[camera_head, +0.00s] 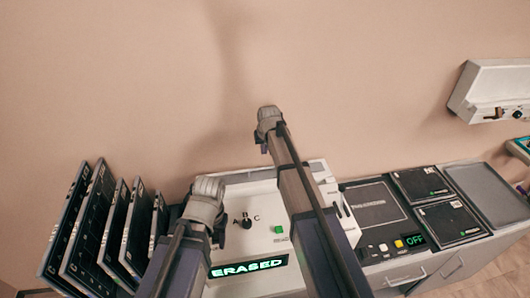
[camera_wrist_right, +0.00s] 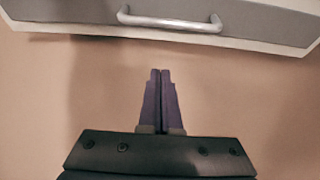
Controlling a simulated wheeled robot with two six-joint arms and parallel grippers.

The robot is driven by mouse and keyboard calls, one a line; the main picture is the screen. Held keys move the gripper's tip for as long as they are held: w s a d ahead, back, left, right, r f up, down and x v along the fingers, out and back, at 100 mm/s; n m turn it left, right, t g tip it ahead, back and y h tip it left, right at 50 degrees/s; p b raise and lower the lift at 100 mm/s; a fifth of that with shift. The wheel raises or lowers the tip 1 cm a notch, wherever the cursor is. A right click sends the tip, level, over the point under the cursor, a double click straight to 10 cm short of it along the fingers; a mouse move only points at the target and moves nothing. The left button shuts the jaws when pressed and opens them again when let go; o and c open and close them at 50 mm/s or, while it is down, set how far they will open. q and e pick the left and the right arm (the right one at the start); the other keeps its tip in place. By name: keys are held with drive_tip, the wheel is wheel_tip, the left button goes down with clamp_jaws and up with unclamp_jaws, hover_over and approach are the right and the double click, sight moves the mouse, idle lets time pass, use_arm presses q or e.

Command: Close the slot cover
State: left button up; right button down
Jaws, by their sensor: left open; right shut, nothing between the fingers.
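A white machine (camera_head: 257,206) stands on the counter, with a green-lit ERASED display (camera_head: 249,267), a dial marked A B C (camera_head: 246,220) and a green button (camera_head: 279,229). I cannot clearly make out the slot cover; my right arm crosses the machine and hides part of it. My left gripper (camera_head: 219,237) is over the machine's left front; its fingers are mostly hidden by the wrist. My right arm reaches up past the machine's back edge in front of the wall. In the right wrist view, my right gripper (camera_wrist_right: 160,72) is shut and empty, apart from any object.
Several dark upright cassettes (camera_head: 85,228) stand in a rack at left. Right of the machine are a dark panel (camera_head: 371,203), an OFF display (camera_head: 415,240), flat dark plates (camera_head: 449,221) and a grey tray (camera_head: 490,192). A grey front with a handle (camera_wrist_right: 170,22) tops the wrist view.

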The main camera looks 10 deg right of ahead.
sight(266, 172)
use_arm(q)
wheel_tip(266, 172, down, 3)
drive_tip(key=shift+f+b, duration=0.15)
drive_tip(key=shift+b, duration=0.95)
use_arm(e)
drive_tip(key=s+f, duration=0.2)
drive_tip(key=f, duration=0.1)
drive_tip(key=shift+s, duration=0.6)
drive_tip(key=s, duration=0.7)
drive_tip(key=shift+s, duration=0.4)
